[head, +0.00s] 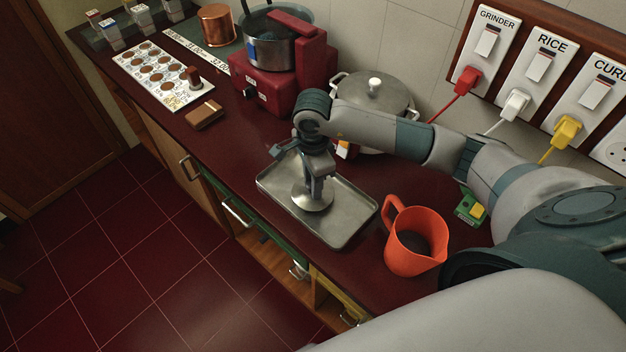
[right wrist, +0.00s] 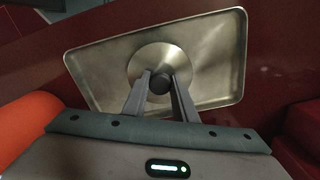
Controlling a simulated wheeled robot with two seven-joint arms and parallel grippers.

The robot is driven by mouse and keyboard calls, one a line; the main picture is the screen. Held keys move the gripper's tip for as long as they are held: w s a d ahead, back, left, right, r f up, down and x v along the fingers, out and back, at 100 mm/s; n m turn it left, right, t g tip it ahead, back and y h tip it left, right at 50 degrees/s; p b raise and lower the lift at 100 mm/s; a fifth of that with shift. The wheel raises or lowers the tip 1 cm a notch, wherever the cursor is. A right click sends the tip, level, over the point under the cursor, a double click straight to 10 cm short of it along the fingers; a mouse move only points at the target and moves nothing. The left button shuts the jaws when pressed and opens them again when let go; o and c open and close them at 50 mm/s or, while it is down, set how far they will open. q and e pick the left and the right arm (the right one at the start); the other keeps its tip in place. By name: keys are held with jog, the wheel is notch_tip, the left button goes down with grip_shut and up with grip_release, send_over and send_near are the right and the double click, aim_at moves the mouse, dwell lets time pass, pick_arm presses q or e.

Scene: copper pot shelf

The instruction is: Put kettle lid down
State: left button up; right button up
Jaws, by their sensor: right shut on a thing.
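The kettle lid (head: 313,198) is a round, shiny metal disc with a dark knob. It is at the steel tray (head: 347,232) on the counter; I cannot tell whether it touches the tray floor. My right gripper (head: 318,187) points down over the tray and is shut on the lid's knob. In the right wrist view the two fingers (right wrist: 160,88) close on the dark knob, with the lid (right wrist: 160,62) around it and the tray (right wrist: 225,60) behind. My left gripper is not in view.
An orange jug (head: 416,240) with dark contents stands right of the tray. A lidded steel pot (head: 375,97) stands behind, beside a red grinder base (head: 264,92). A brown block (head: 204,114) lies to the left. Plugs and cords (head: 467,82) run along the wall.

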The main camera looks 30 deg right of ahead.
jog(key=shift+f, duration=0.2)
jog(key=shift+f, duration=0.1)
jog(key=o, duration=1)
jog(key=shift+o, duration=0.2)
jog(key=shift+r, duration=0.35)
notch_tip(320, 180, up, 12)
jog(key=b, duration=0.4)
jog(key=shift+b, duration=0.4)
